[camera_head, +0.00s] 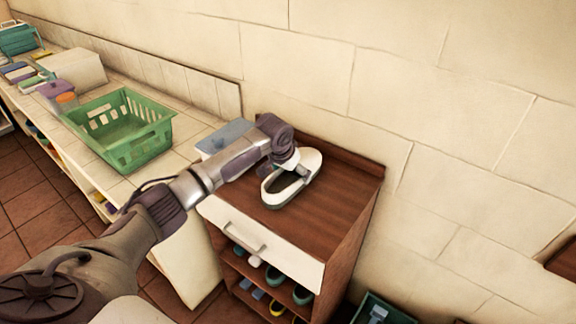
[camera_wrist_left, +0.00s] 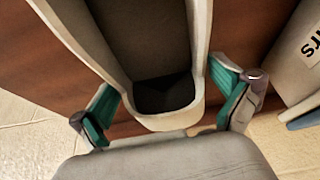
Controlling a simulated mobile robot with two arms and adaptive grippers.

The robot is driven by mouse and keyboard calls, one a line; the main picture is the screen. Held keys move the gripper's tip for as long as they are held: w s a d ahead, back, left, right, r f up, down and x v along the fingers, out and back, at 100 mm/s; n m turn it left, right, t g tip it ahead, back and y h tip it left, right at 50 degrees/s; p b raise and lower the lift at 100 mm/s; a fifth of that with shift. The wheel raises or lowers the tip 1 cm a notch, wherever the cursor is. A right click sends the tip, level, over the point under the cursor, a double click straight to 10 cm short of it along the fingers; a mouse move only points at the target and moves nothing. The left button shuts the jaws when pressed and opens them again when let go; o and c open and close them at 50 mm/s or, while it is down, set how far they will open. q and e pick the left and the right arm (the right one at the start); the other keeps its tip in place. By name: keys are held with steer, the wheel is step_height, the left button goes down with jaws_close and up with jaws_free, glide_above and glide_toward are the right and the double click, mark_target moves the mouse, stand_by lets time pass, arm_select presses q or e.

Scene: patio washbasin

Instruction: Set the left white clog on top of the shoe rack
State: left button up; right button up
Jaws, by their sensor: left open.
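A white clog (camera_head: 307,163) rests on the brown wooden top of the shoe rack (camera_head: 336,197) in the head view. In the left wrist view its heel end (camera_wrist_left: 168,119) fills the upper middle, with the dark opening facing the camera. My left gripper (camera_head: 292,165) is at the clog. In the wrist view its two green-padded fingers (camera_wrist_left: 166,104) stand open, one on each side of the heel. The head view does not show the fingertips clearly. My right gripper is not in view.
A green basket (camera_head: 122,141) and a blue-grey box (camera_head: 225,136) are on the tiled counter left of the rack. The rack has a white drawer (camera_head: 262,243) and lower shelves with several shoes. A dark crate (camera_head: 383,310) is on the floor at right. The wall is close behind.

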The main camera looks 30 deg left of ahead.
arm_select(q)
steer(key=b+v, duration=0.1)
steer(key=v, duration=1)
steer(key=shift+s+r, duration=0.2)
